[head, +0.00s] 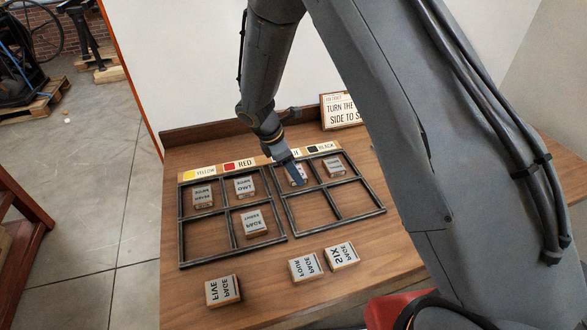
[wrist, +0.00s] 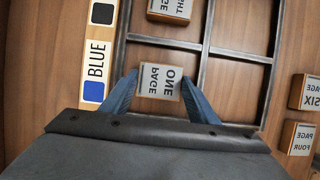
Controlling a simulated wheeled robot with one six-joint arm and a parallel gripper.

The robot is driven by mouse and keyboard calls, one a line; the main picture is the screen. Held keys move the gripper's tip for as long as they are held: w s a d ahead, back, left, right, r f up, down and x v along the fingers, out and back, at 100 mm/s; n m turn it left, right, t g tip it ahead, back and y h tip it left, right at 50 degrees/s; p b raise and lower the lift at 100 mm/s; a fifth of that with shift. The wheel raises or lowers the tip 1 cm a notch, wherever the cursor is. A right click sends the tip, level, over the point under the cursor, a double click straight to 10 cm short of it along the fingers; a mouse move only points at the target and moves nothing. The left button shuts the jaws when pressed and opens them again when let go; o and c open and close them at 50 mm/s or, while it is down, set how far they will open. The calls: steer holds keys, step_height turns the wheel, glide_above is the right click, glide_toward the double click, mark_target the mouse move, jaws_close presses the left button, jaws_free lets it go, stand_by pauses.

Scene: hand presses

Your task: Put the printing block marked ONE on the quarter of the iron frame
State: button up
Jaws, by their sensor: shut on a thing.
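The printing block marked PAGE ONE (wrist: 160,82), with mirrored lettering, sits between the two blue fingers of my gripper (wrist: 160,88), which is shut on it. In the head view the gripper (head: 293,172) is over the back left quarter of the right iron frame (head: 318,223), by the BLUE label, and the block (head: 299,177) shows partly behind a finger. The wrist view shows the iron frame's bars (wrist: 206,60) around this quarter. Whether the block touches the table inside it I cannot tell.
A block ending in GHT (wrist: 171,9) fills the neighbouring back right quarter. The left frame (head: 234,229) holds several blocks. Blocks FIVE (head: 222,291), FOUR (head: 305,267) and SIX (head: 342,257) lie in front. The right frame's front quarters are empty. A sign (head: 342,110) stands behind.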

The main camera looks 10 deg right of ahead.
steer(key=shift+f, duration=0.1)
steer(key=shift+f, duration=0.1)
steer(key=o, duration=1.1)
steer(key=w+b+v, duration=0.1)
steer(key=b+v, duration=0.2)
steer(key=v, duration=0.9)
steer(key=s+d+r+m+y, duration=0.1)
steer(key=s+d+m+y, duration=0.1)
steer(key=s+d+m, duration=0.6)
steer(key=s+d+r+m+y, duration=0.1)
steer(key=s+d+m+y, duration=0.1)
steer(key=s+d+m, duration=0.6)
steer(key=s+m, duration=0.4)
steer(key=s, duration=0.2)
steer(key=shift+d, duration=0.2)
